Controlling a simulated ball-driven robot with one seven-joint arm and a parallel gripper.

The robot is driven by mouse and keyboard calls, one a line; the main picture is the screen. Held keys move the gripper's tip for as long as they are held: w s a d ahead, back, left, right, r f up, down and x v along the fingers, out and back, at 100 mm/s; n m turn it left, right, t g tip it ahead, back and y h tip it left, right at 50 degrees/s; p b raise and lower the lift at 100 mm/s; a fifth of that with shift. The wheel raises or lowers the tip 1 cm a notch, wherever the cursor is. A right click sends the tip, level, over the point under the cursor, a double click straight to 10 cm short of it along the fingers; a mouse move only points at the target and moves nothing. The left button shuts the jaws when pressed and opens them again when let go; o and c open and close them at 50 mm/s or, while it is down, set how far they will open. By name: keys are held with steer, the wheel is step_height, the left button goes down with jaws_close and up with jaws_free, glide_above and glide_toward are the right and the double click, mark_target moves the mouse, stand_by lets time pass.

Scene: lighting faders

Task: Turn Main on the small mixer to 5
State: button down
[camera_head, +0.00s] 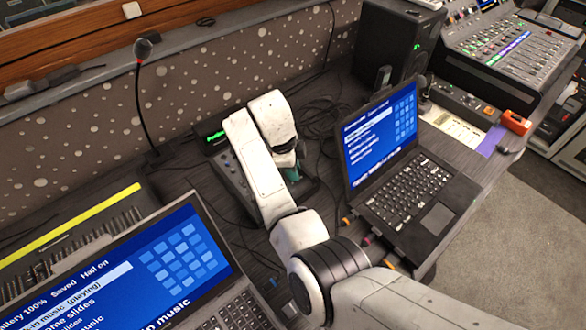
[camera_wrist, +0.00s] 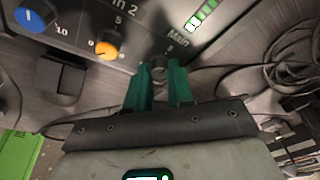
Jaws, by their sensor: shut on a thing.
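The small mixer (camera_wrist: 75,20) fills the top left of the wrist view, with white lettering. Its Main knob (camera_wrist: 158,67) is dark grey and sits below the "Main" label, with a small "5" near it. My gripper (camera_wrist: 158,85) has green fingers shut on this knob, one on each side. The knob's pointer is hidden or too dark to read. In the head view the mixer (camera_head: 222,160) is mostly hidden behind my white arm, and my gripper (camera_head: 292,174) is over its right part.
An orange knob (camera_wrist: 106,49) and a blue knob (camera_wrist: 34,17) are left of the Main knob. Lit green bars (camera_wrist: 203,15) are above it. Laptops stand right (camera_head: 400,160) and front left (camera_head: 165,260) of the mixer. A gooseneck microphone (camera_head: 143,48) rises behind; cables (camera_head: 320,112) lie right.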

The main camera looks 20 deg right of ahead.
steer(key=c, duration=1)
jaws_free()
steer(key=v, duration=1)
steer(key=shift+a+r, duration=0.1)
steer(key=shift+r, duration=0.3)
